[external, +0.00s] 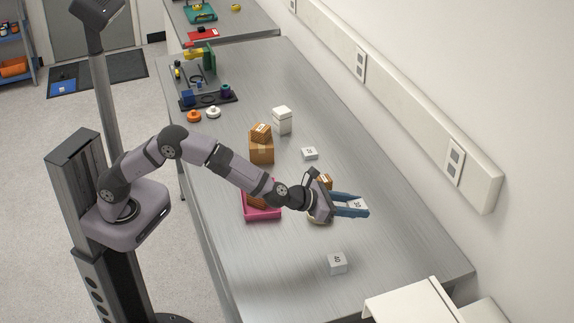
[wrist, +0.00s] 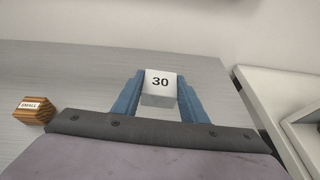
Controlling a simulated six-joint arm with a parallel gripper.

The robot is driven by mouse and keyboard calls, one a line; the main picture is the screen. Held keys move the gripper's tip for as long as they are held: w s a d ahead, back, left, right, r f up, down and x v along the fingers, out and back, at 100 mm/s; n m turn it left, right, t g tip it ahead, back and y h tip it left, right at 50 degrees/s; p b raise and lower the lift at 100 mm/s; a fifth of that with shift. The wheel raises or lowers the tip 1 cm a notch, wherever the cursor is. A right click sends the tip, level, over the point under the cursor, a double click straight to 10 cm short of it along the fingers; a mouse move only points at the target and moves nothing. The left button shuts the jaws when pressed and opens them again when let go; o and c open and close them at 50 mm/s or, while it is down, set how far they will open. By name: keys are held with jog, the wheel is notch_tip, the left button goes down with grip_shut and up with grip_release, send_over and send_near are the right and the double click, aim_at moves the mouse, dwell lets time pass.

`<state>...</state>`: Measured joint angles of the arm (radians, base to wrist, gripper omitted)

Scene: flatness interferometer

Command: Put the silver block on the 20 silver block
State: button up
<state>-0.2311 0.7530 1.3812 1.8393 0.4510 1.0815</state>
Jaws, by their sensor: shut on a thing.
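My gripper (external: 352,205) has blue fingers and is shut on a pale silver block marked 30 (wrist: 160,82). The block sits between the fingertips and shows in the external view (external: 357,204) too, above the right part of the table. A pale block (external: 310,153) lies flat on the table behind the gripper, up in the picture; its small label may read 20. Another pale block (external: 337,263) stands nearer the front, and its label looks like 40. Neither of these two blocks shows in the wrist view.
A pink tray (external: 264,214) with a brown item is partly behind my arm. A small wooden block (wrist: 34,111) lies beside the gripper. Brown boxes (external: 261,150) and a white stack (external: 281,121) stand farther back. A white surface (external: 410,300) borders the front right.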

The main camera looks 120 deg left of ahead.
jog(key=s+a+n+g+y, duration=0.1)
jog(key=s+a, duration=0.3)
jog(key=a, duration=0.3)
jog(key=s+a+n+g+y, duration=0.1)
jog(key=s+a+n, duration=0.15)
jog(key=a, duration=0.45)
notch_tip(320, 180, up, 2)
jog(key=r+n+g+y, duration=0.1)
jog(key=n+g+y, duration=0.2)
jog(key=n+g, duration=0.45)
send_over(309, 152)
jog(key=m, duration=0.1)
jog(key=shift+g, duration=0.45)
jog(key=shift+f+p, duration=0.3)
jog(key=shift+f, duration=5)
jog(key=shift+f, duration=0.1)
jog(key=shift+f, duration=0.1)
jog(key=o, duration=1.2)
